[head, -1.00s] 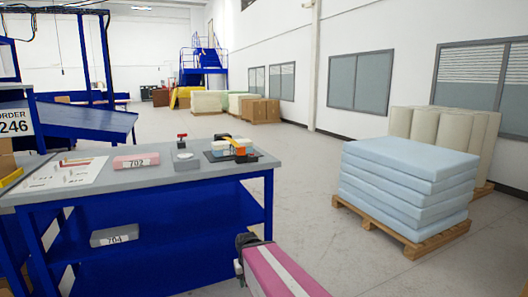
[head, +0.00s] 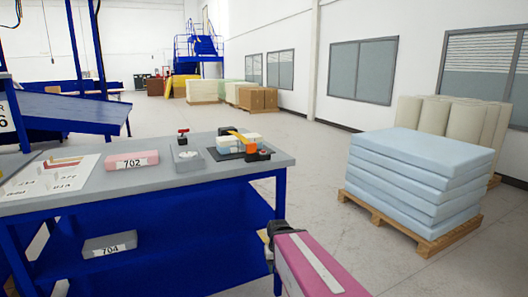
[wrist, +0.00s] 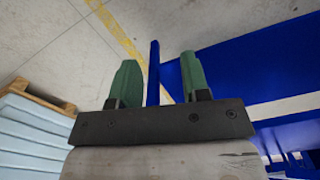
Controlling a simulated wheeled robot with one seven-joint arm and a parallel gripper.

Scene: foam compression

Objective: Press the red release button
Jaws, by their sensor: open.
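A small red-topped part (head: 183,131) on a dark stem stands near the back edge of the grey-topped table; it could be the release button. A second red-orange part (head: 264,153) sits at the right end of a dark fixture (head: 228,154) with white blocks and a yellow bar. I cannot tell for certain which is the button. My gripper (wrist: 158,78) has two green fingers, apart and with nothing between them. It is low in front of the table's right side, away from both red parts. In the head view only my pink arm and its dark end show clearly.
The table (head: 150,194) also holds a pink block marked 702 (head: 132,161), a grey tray (head: 188,163) and a printed sheet (head: 45,175). A block marked 704 (head: 109,246) lies on the lower shelf. Blue foam sheets (head: 415,180) on a pallet stand right, with clear floor between.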

